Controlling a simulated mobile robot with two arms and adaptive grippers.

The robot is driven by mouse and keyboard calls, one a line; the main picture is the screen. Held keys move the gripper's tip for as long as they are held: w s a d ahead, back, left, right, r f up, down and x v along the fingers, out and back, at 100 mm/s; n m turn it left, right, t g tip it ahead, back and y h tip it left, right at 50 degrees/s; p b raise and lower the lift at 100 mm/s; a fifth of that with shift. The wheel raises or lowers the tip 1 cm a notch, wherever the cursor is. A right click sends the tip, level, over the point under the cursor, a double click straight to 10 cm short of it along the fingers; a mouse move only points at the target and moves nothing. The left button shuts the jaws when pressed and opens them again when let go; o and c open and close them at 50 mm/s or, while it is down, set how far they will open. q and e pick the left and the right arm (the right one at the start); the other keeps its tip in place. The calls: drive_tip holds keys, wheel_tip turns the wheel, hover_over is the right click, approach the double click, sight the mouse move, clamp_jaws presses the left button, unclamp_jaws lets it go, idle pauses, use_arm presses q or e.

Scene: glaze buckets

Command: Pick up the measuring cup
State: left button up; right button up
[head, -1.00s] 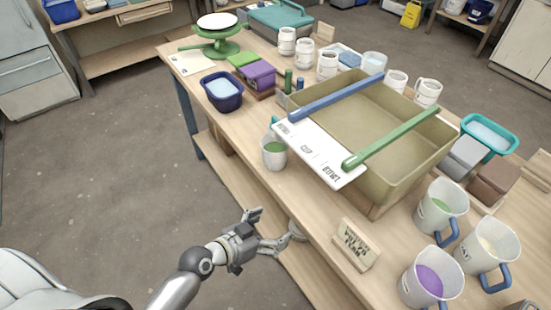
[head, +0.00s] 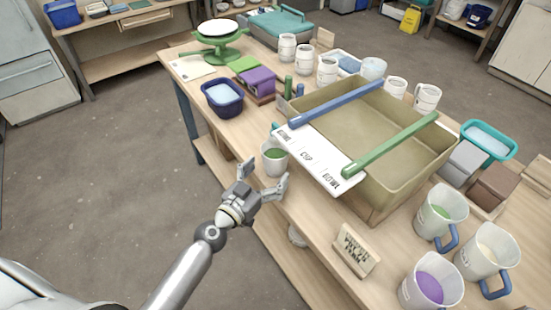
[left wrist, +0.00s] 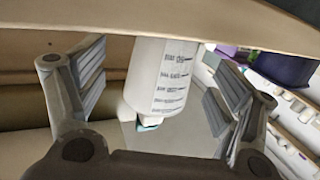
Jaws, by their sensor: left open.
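The measuring cup (head: 275,160) is white with green contents and stands at the near edge of the wooden table, left of the large basin. In the left wrist view the cup (left wrist: 160,85) shows printed scale marks and a bit of teal handle (left wrist: 148,125). My left gripper (head: 264,177) is open, its two fingers spread towards the cup from the near side. In the left wrist view the cup appears between the fingers, with gaps on both sides. I cannot tell how deep it sits between them. My right gripper is not in view.
A tan basin (head: 400,192) with a blue bar (head: 335,102), a green bar (head: 390,143) and a white labelled board (head: 312,160) stands right of the cup. A small sign (head: 356,250) and blue-handled jugs (head: 440,215) stand at right. A navy tub (head: 222,98) is beyond the cup.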

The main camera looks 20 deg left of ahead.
sight(281, 154)
use_arm(q)
drive_tip(key=x, duration=0.5)
drive_tip(key=shift+w+a+p, duration=0.15)
drive_tip(key=shift+p, duration=0.2)
drive_tip(key=c, duration=1.3)
drive_tip(key=shift+r, duration=0.25)
